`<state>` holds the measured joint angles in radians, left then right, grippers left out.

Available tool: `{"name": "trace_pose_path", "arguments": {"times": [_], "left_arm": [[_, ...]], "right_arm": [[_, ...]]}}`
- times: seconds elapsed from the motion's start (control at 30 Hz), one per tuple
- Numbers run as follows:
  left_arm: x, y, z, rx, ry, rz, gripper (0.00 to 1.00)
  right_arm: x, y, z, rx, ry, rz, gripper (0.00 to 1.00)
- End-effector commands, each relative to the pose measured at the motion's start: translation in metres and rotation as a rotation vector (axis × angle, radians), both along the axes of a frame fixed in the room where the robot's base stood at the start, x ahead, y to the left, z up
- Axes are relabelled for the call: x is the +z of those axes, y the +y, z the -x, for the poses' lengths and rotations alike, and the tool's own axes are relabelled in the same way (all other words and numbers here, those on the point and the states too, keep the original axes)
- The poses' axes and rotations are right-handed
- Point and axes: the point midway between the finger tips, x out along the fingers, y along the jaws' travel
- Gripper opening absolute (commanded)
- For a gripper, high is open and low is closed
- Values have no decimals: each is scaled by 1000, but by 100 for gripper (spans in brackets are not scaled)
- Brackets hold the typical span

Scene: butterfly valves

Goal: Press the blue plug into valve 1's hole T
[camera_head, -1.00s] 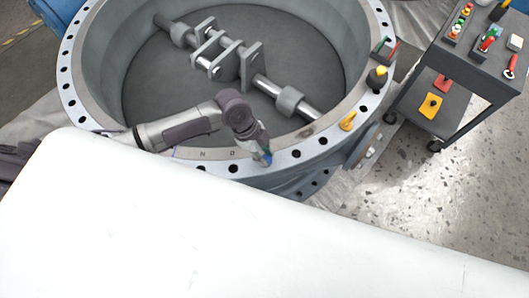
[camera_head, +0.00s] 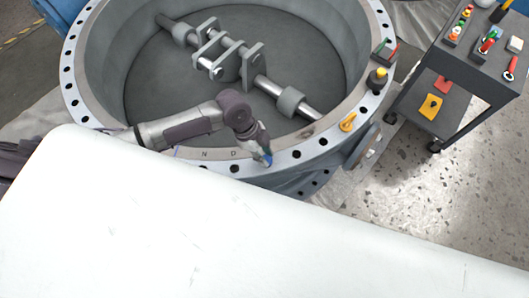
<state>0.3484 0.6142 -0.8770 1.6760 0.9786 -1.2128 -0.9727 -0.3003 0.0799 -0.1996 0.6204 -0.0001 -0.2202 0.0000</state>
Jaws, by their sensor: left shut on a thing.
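The large grey round valve (camera_head: 215,167) has a flange ring with several dark bolt holes. My left gripper (camera_head: 265,156) is over the near part of that flange, right of the letters N and D. It is shut on the blue plug (camera_head: 268,160), which shows as a small blue patch at the fingertips. Whether the plug's tip touches the flange or is in a hole cannot be told. Hole T's label is not readable here. My right gripper is not in view.
A yellow tool (camera_head: 348,122), a black and yellow object (camera_head: 377,78) and a small dark tray (camera_head: 384,49) sit on the flange at right. A dark cart (camera_head: 480,68) with tools stands beyond. A white surface fills the foreground.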

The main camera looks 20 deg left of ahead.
Motion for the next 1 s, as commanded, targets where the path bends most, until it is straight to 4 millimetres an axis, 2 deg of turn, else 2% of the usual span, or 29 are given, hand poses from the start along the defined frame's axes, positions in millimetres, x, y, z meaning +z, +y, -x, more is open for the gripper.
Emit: {"name": "trace_pose_path", "arguments": {"times": [0.47,1.0], "left_arm": [[-1,0,0,0,0,0,2],[-14,0,0,-1,1,0,2]], "right_arm": [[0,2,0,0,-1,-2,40],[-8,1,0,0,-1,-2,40]]}}
